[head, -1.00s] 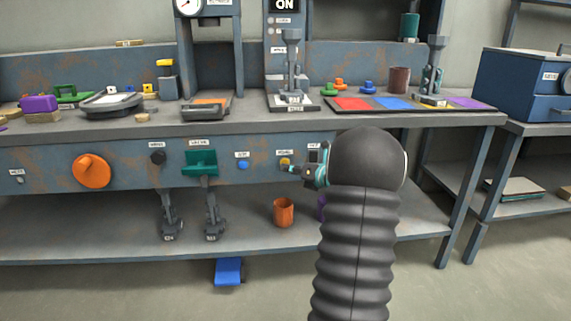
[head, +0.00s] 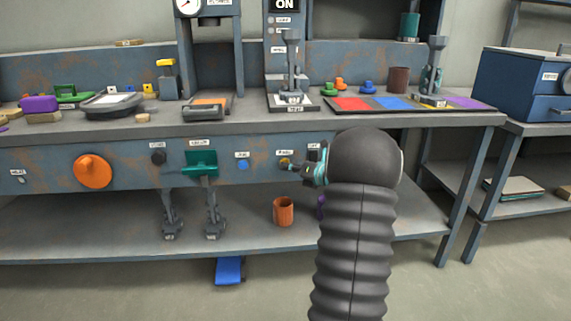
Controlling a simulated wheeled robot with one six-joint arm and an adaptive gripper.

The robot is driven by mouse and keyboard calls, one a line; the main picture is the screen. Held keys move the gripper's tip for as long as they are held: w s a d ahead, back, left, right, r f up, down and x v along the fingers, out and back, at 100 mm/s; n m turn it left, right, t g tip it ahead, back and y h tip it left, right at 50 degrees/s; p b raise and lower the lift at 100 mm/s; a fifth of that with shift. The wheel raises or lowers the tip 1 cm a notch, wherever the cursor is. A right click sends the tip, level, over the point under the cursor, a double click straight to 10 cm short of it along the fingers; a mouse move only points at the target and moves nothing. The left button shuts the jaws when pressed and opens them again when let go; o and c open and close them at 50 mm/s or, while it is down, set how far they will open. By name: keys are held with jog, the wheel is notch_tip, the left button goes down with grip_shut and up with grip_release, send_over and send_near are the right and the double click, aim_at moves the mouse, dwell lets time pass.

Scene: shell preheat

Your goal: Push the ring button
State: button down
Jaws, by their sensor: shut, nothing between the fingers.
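A small yellow button (head: 284,162) sits on the front panel of the workbench under a small label that is too small to read. I cannot confirm from the label that it is the ring button. My gripper (head: 292,166) is shut and empty, pointing left along the panel. My black arm hides the panel to the right.
A blue button (head: 242,164) and a green lever handle (head: 200,163) lie left of the yellow button, with an orange knob (head: 92,171) farther left. An orange cup (head: 284,212) stands on the shelf below. The bench top (head: 350,119) overhangs the panel.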

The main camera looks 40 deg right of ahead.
jog(key=shift+w+d, duration=0.1)
jog(key=shift+w, duration=0.1)
dwell(0.3)
jog(key=shift+s, duration=0.1)
jog(key=shift+s+a, duration=0.45)
jog(key=shift+s, duration=0.15)
dwell(0.3)
jog(key=s+a, duration=0.1)
jog(key=s, duration=0.2)
jog(key=s+a, duration=0.1)
jog(key=shift+s+a, duration=0.15)
jog(key=shift+a, duration=0.15)
dwell(0.9)
